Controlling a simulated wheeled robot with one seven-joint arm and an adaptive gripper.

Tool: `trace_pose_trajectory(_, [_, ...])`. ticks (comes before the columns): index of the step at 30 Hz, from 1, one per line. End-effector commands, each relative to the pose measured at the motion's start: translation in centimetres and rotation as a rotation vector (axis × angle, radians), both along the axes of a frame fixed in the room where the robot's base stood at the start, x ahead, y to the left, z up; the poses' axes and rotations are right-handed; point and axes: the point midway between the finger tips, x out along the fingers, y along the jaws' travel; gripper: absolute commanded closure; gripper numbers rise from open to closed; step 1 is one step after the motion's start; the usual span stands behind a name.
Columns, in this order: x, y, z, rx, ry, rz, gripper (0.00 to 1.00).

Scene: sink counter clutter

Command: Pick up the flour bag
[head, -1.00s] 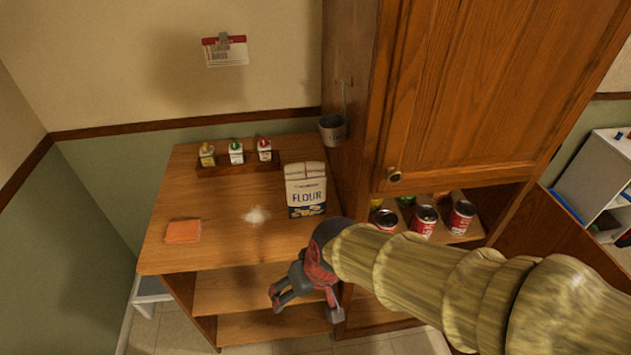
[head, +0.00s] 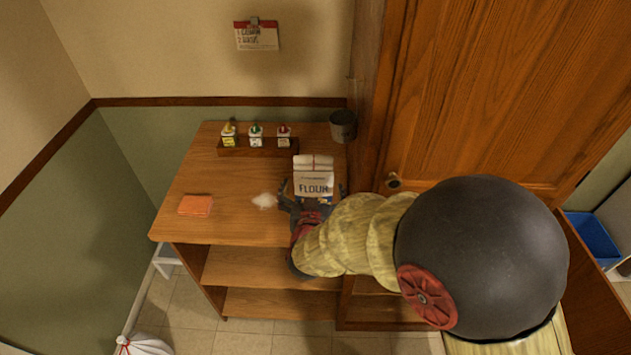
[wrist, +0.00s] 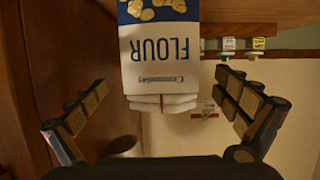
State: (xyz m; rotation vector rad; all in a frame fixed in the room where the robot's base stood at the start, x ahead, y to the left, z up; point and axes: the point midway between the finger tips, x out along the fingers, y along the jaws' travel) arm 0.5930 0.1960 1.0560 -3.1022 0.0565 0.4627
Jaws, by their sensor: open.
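The flour bag (head: 314,182) stands upright on the wooden counter (head: 235,222), near its right side. It is white with a blue and yellow lower part, and its top is folded. In the wrist view, the flour bag (wrist: 160,55) appears upside down between the two fingers. My gripper (head: 312,200) is at the front of the bag, with its fingers spread to either side. In the wrist view my gripper (wrist: 168,112) is open, with a gap between each finger and the bag. The bag's lower front is partly hidden by my gripper in the head view.
A rack of small bottles (head: 257,148) stands at the back. A metal cup (head: 343,126) is behind the bag, and a tall wooden cabinet (head: 470,90) rises on the right.

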Motion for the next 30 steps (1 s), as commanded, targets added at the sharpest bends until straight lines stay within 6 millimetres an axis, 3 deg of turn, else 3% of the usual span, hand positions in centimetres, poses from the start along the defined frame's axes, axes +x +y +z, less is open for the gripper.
trace_pose_trajectory(17, [6.5,-0.2,-2.1,0.0,0.003,0.001,0.0])
trace_pose_trajectory(26, [6.8,-0.2,-2.1,0.001,0.004,0.002,0.0])
trace_pose_trajectory(30, [6.8,-0.1,-2.1,0.001,0.004,0.002,0.08])
